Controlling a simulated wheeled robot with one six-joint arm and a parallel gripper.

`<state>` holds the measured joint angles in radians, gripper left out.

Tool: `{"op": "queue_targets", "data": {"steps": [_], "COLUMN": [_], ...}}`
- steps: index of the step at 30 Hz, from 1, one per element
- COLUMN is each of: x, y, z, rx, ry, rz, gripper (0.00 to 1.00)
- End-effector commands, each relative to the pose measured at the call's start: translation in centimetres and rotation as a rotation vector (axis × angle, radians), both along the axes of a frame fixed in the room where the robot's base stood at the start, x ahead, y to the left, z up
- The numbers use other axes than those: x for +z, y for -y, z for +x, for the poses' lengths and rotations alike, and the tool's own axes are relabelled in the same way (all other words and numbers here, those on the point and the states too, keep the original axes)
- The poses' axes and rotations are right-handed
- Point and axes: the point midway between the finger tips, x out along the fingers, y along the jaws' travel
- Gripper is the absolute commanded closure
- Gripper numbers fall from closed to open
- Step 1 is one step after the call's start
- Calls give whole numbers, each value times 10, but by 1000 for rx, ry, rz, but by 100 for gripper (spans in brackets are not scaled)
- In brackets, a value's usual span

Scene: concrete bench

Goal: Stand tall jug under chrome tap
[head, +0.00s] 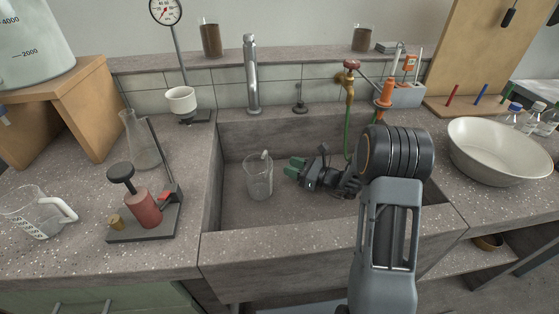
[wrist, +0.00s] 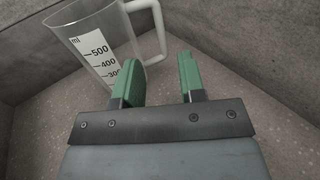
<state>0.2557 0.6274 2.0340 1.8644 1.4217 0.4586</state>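The tall jug (head: 258,178) is clear, with a white handle, and stands upright on the sink floor. In the wrist view the tall jug (wrist: 97,45) shows a black-on-white ml scale, and its handle is at its right. The chrome tap (head: 252,78) rises behind the sink, beyond the jug. I cannot tell whether the jug is exactly below its outlet. My gripper (head: 293,168) is low in the sink, to the jug's right. In the wrist view my gripper (wrist: 160,76) is open, its green fingers apart with nothing between them, short of the handle.
The stone sink (head: 330,252) has walls around my gripper. A brass tap (head: 349,88) with a green hose hangs at its back right. A shorter measuring jug (head: 38,212) and a red-weighted stand (head: 143,208) are on the left counter. A white basin (head: 498,152) is at right.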

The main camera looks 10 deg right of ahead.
Motion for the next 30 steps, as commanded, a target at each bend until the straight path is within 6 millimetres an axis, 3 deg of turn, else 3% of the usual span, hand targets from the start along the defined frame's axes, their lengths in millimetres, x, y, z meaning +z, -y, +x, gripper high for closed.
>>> {"op": "queue_targets", "data": {"steps": [6,12,26,30], "x": [1,0,0,22], "y": [23,29,29,19], "z": [-15,-20,-20,-28], "rx": [-2,1,2,56], "ry": [-1,0,1,23], "rz": [1,0,-1,-54], "gripper": [63,63,63,63]}}
